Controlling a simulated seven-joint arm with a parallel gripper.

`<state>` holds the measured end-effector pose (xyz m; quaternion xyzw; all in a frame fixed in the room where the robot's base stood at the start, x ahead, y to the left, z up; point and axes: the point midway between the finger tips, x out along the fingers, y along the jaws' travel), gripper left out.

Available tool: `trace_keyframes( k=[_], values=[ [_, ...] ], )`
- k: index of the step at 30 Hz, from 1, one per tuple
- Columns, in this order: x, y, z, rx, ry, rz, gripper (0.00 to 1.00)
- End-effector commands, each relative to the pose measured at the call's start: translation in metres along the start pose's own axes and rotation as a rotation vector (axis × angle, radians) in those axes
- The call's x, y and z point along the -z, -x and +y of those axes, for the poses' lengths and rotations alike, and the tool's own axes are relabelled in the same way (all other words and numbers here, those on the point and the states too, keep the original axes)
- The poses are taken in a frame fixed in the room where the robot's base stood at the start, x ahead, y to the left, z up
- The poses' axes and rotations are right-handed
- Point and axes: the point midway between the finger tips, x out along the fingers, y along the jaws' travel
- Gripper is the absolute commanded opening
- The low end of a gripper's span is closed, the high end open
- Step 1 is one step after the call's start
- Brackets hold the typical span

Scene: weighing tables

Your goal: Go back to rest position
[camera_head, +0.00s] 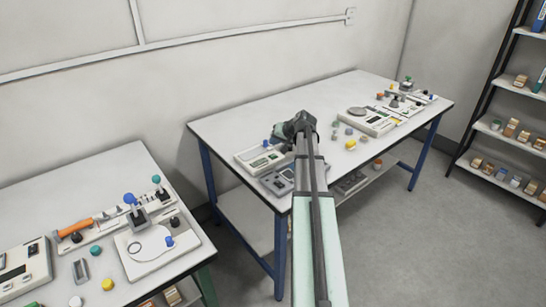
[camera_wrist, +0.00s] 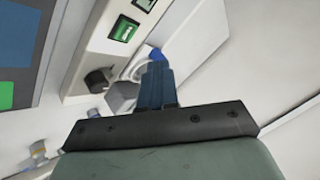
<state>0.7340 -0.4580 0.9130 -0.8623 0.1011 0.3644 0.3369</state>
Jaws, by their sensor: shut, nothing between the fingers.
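My arm (camera_head: 317,215) reaches forward over the near left part of the far table (camera_head: 240,115). Its end bends down to the left above a white device with a green display (camera_head: 265,162). My gripper (camera_wrist: 156,66) shows in the wrist view with its dark blue fingers together and nothing held between them. The fingers point toward a small blue part and a grey block beside a white panel with a black knob (camera_wrist: 97,80). I cannot tell whether the fingertips touch anything. In the head view the fingers are hidden or too small to make out.
A second table (camera_head: 120,165) at lower left holds a white scale (camera_head: 150,255) and joystick-like controls. Several small coloured pieces and another scale (camera_head: 365,122) lie on the far table, right of my arm. A shelf rack (camera_head: 505,130) stands at right. Grey floor is clear between.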

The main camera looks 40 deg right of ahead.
Motion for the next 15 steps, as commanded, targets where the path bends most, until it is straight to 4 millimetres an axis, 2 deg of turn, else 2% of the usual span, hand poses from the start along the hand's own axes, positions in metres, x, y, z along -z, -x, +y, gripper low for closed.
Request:
trace_keyframes(
  k=[6,15],
  values=[
    [0.0067,0.0094,-0.0068,0.0,0.0,0.0,0.0],
    [0.0067,0.0093,-0.0068,0.0,0.0,-0.001,0.0]
  ],
)
